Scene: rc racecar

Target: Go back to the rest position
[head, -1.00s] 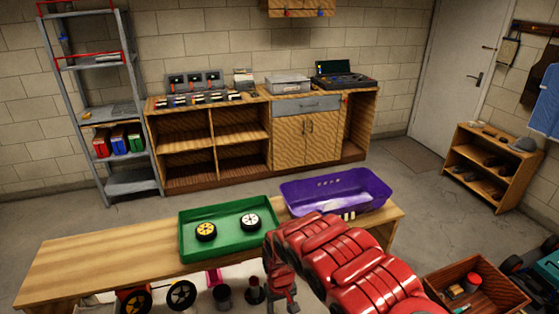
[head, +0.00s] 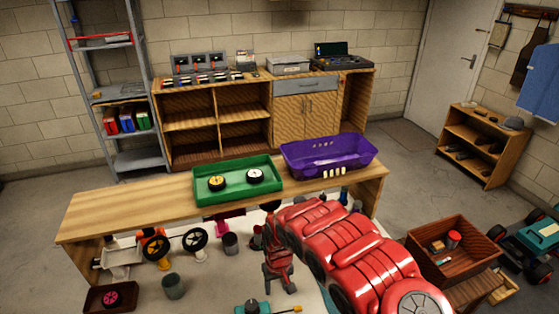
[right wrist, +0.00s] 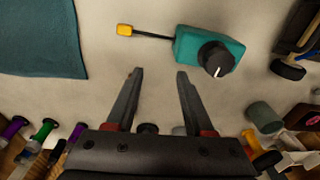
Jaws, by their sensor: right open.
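My right arm comes in from the lower right of the head view. Its gripper (head: 281,284) hangs over the pale work surface, in front of the wooden shelf board. In the right wrist view the two fingers (right wrist: 160,73) are apart with nothing between them. A teal box with a black knob (right wrist: 208,48) and a yellow-tipped rod lies on the surface beyond the right fingertip, apart from it. Part of it shows at the bottom of the head view (head: 252,308). My left gripper is not in view.
A green tray (head: 236,195) with a yellow-hubbed and a white-hubbed wheel stands beside a purple bin (head: 330,165) on the wooden board (head: 130,215). Loose wheels and cups stand below. A wooden crate (head: 455,255) is at right. A teal cloth (right wrist: 40,40) lies at upper left in the wrist view.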

